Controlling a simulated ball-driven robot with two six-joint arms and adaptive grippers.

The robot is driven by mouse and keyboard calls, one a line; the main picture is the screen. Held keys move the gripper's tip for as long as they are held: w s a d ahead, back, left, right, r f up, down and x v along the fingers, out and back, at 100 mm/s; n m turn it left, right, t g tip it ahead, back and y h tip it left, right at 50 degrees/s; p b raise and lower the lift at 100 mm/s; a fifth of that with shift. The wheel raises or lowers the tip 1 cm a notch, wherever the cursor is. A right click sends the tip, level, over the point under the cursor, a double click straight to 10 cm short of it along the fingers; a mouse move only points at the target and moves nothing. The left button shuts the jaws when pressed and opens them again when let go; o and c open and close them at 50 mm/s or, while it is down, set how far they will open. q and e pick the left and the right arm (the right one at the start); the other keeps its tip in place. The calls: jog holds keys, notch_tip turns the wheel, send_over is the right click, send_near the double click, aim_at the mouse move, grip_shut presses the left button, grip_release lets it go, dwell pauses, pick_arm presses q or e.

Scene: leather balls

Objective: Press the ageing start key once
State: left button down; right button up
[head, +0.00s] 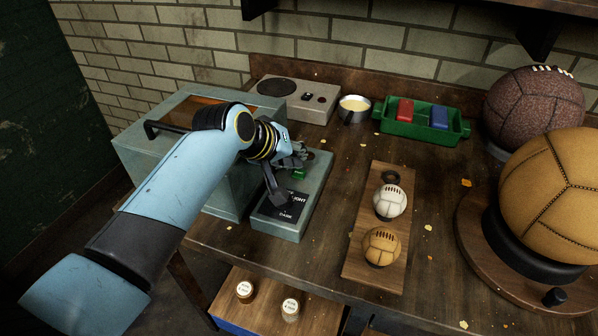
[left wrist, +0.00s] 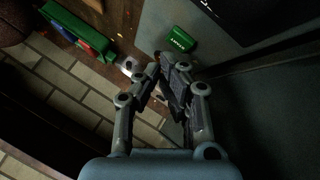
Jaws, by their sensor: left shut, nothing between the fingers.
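The control box (head: 273,225) is grey-green and lies on the bench, with a dark plate lettered "DARK". The green start key (head: 299,174) sits towards its far end, partly covered by my left gripper (head: 293,160). In the left wrist view the key (left wrist: 179,40) shows as a small green block with white lettering, just beyond the fingertips. My left gripper (left wrist: 166,78) is shut and empty, close to the key. I cannot tell whether the tips touch it. A dark slanted piece (head: 275,188) stands over the box's plate. My right gripper is not in view.
Behind are a grey unit (head: 318,101), a metal cup (head: 354,108) and a green tray (head: 392,130). A wooden board (head: 355,245) with small balls lies right; large balls stand farther right.

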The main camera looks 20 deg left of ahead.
aim_at(296, 172)
pick_arm(q)
jog(key=shift+f, duration=0.2)
jog(key=shift+f, duration=0.25)
jog(key=shift+f, duration=0.4)
dwell(0.7)
dwell(0.4)
jog(key=shift+r+p, duration=0.85)
jog(key=shift+p, duration=0.1)
notch_tip(296, 172, up, 5)
jog(key=p, duration=0.5)
jog(key=shift+r, duration=0.1)
